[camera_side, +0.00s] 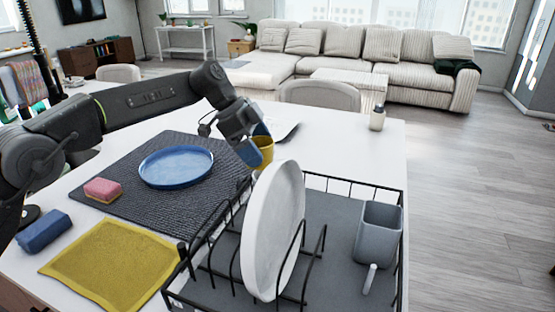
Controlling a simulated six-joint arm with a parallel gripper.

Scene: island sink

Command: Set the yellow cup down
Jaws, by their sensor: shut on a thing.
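The yellow cup (264,150) is at the right edge of the dark textured mat (126,175), behind the dish rack. My gripper (252,138) reaches down to it from the upper left and is shut on it. The cup's left part is hidden by my gripper, and its lower part is close behind the white plate. I cannot tell whether its base touches the surface.
A blue plate (176,167) and a pink sponge (103,190) lie on the mat. A black wire rack (341,183) holds a white plate (273,232) upright and a grey container (378,235). A yellow cloth (112,265) and blue sponge (43,231) lie in front. The white counter at back right is mostly clear.

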